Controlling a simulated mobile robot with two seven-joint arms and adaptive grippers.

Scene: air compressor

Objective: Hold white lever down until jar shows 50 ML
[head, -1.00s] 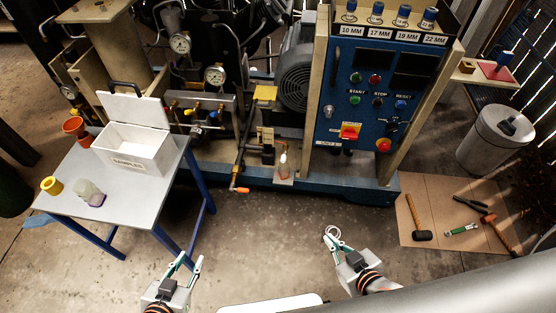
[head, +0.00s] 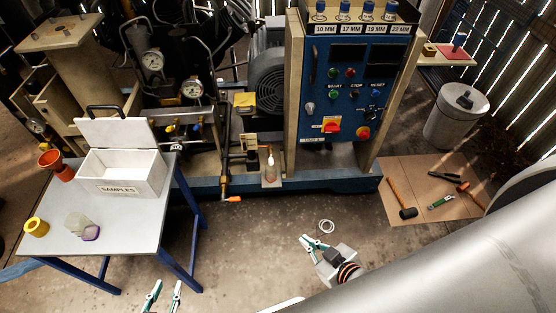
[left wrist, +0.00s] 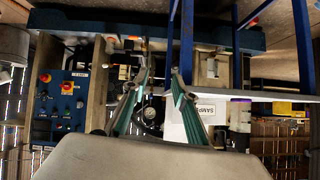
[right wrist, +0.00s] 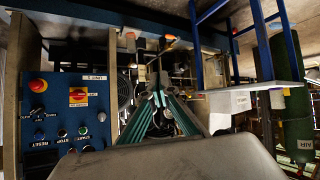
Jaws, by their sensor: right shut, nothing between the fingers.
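A small clear jar (head: 270,172) with an orange-tipped part above it stands on a ledge at the front of the compressor. Its level marks are too small to read. I cannot pick out a white lever for certain; a small pale fitting (head: 249,141) sits just left of and above the jar. My left gripper (head: 163,296) is open and empty at the bottom edge, right of the table; its spread fingers also show in the left wrist view (left wrist: 156,88). My right gripper (head: 304,243) is shut and empty over the floor in front of the compressor, apart from the jar.
A blue-legged table (head: 140,233) on the left bears a white SAMPLES box (head: 130,173), a cloudy jar (head: 79,224) and yellow and orange cups. An orange-tipped handle (head: 232,199) sticks out low. The blue control panel (head: 352,95) stands right of the jar. Tools lie on cardboard (head: 405,171).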

